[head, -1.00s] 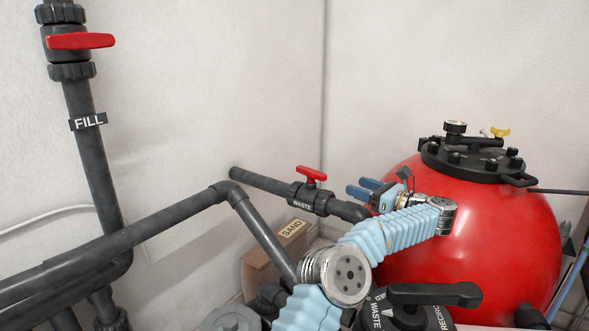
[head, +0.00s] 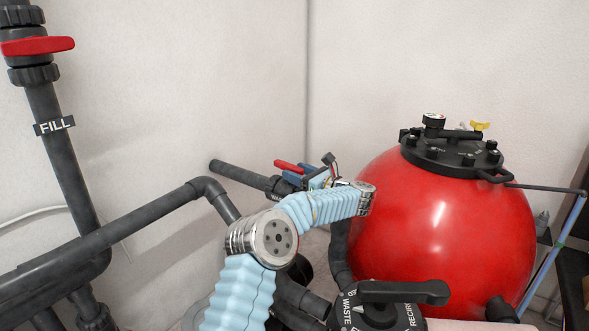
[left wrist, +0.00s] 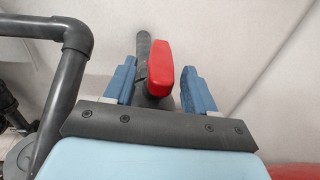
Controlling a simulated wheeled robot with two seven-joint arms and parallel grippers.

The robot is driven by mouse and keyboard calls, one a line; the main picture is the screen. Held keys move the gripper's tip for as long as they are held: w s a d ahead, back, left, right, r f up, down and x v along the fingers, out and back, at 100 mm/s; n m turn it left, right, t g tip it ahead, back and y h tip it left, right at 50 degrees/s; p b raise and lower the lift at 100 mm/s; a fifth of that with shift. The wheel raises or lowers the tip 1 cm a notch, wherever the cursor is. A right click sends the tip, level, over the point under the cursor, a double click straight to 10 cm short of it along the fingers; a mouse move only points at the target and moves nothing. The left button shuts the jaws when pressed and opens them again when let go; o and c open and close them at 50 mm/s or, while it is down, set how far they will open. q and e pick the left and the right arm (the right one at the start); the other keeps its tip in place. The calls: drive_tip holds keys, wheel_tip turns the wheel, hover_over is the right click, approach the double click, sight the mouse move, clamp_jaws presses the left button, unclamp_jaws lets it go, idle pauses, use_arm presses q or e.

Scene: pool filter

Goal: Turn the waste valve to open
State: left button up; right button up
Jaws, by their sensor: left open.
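The waste valve's red handle (head: 287,166) sits on a dark grey pipe near the wall corner. In the left wrist view the red handle (left wrist: 160,68) lies between the two blue fingers of my left gripper (left wrist: 158,68). The handle points roughly along the fingers, with a gap visible on each side. The gripper is open and not closed on anything. My right gripper is not in view.
The red filter tank (head: 440,230) stands just right of my left arm. A black multiport handle (head: 400,292) is at the bottom. The FILL valve's red handle (head: 38,46) is at the far left. A grey pipe (head: 130,226) runs across the left front.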

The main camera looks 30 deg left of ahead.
use_arm(q)
drive_tip(key=shift+w+a, duration=0.15)
drive_tip(key=shift+a, duration=0.55)
drive_tip(key=c, duration=1)
drive_tip(key=shift+f+n+g+b, duration=0.25)
drive_tip(key=shift+n+g+b, duration=0.05)
drive_tip(key=shift+b, duration=0.45)
drive_tip(key=shift+w+d+g, duration=0.1)
drive_tip(key=shift+g, duration=0.2)
drive_tip(key=shift+r+n+g, duration=0.25)
drive_tip(key=shift+n+g, duration=0.25)
drive_tip(key=shift+g, duration=0.2)
